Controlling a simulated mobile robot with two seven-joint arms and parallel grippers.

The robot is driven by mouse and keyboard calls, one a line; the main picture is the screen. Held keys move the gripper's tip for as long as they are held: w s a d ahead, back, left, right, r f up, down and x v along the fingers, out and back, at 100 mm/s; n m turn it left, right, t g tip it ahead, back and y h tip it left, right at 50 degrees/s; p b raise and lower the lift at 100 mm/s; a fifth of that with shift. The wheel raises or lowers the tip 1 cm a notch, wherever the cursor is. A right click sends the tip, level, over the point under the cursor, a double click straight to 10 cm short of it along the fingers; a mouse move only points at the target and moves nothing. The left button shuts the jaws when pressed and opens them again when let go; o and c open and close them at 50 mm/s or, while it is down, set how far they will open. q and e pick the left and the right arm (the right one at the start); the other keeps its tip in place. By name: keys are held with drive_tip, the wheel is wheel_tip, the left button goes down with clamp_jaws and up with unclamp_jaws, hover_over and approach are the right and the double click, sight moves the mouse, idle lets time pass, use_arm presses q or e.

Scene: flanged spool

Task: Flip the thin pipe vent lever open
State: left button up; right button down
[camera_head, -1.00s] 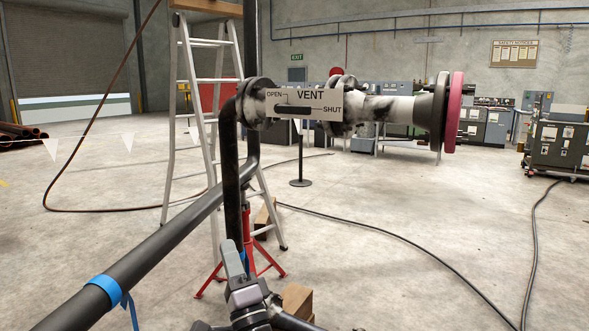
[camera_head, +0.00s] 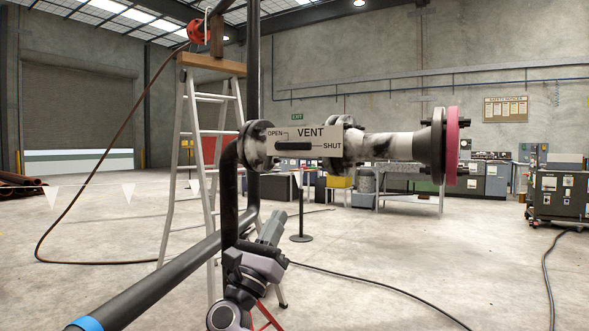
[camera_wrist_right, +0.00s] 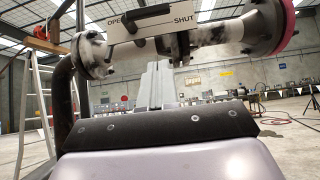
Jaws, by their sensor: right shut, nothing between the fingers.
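The vent lever (camera_head: 293,146) is a short black bar lying level across a white plate (camera_head: 330,133) marked OPEN, VENT and SHUT. It lines up with the SHUT mark. The plate sits in front of a pale, dark-stained flanged pipe (camera_head: 395,146). In the right wrist view the lever (camera_wrist_right: 140,19) is at the top, above my fingers. My right gripper (camera_head: 272,230) is shut and empty, below the plate and apart from the lever. Its closed fingers point up toward the plate in the right wrist view (camera_wrist_right: 157,75). My left gripper is out of view.
A black pipe (camera_head: 229,195) bends down from the flange left of my right gripper, and a thick dark pipe (camera_head: 150,285) slopes to the lower left. A stepladder (camera_head: 170,190) stands behind. The floor to the right is mostly open, with a cable (camera_head: 380,288) across it.

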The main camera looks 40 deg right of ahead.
sight(296, 146)
drive_tip(key=a+r+p+x, duration=0.2)
drive_tip(key=x, duration=1)
drive_tip(key=shift+s+d+r, duration=0.2)
drive_tip(key=shift+d+r, duration=0.1)
drive_tip(key=shift+d, duration=0.05)
